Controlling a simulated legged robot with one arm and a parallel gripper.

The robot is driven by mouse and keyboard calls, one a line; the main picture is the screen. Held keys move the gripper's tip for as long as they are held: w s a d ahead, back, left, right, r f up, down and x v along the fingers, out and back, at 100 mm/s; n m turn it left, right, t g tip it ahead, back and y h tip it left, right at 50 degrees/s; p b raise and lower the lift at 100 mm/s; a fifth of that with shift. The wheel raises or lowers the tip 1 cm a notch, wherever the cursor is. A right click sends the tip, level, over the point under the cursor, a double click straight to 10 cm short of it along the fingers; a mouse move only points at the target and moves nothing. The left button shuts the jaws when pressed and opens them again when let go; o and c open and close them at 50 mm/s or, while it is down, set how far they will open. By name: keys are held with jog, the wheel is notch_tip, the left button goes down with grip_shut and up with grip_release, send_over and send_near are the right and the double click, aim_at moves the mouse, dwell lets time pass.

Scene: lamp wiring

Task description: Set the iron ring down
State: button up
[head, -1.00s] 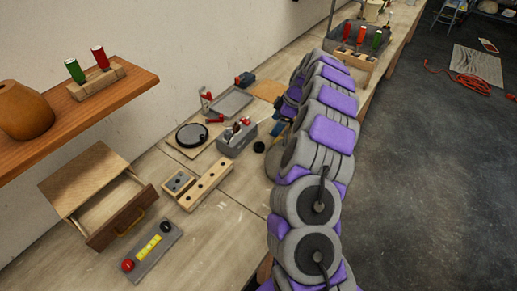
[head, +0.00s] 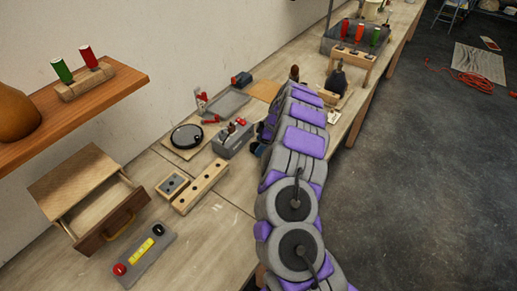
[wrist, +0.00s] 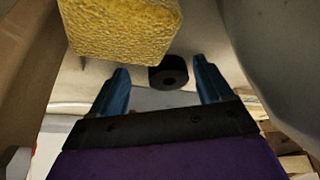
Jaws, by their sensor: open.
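A short black ring (wrist: 168,74) with a dark hole in its middle, which looks like the iron ring, shows in the wrist view. It sits between the lines of my two blue fingertips, close to them, against a pale surface. My gripper (wrist: 160,68) is open, with a wide gap between the fingers. I cannot tell whether a finger touches the ring. In the head view my arm covers much of the bench's middle, and I cannot make out the ring there.
A yellow sponge-like block (wrist: 120,28) hangs close above the fingers in the wrist view. On the bench stand a grey caddy (head: 233,141), a round black-rimmed dish (head: 186,136), a wooden block with holes (head: 200,188) and an open drawer box (head: 85,195).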

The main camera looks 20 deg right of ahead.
jog(key=shift+s+a, duration=0.1)
jog(key=shift+a, duration=1.1)
jog(key=shift+c, duration=0.2)
jog(key=shift+a, duration=0.15)
jog(key=shift+c, duration=0.7)
jog(key=shift+d, duration=0.2)
jog(key=c, duration=0.3)
jog(key=shift+d, duration=0.6)
jog(key=c, duration=0.5)
jog(key=shift+a, duration=0.2)
jog(key=c, duration=0.4)
jog(key=shift+a, duration=0.15)
jog(key=shift+c, duration=0.2)
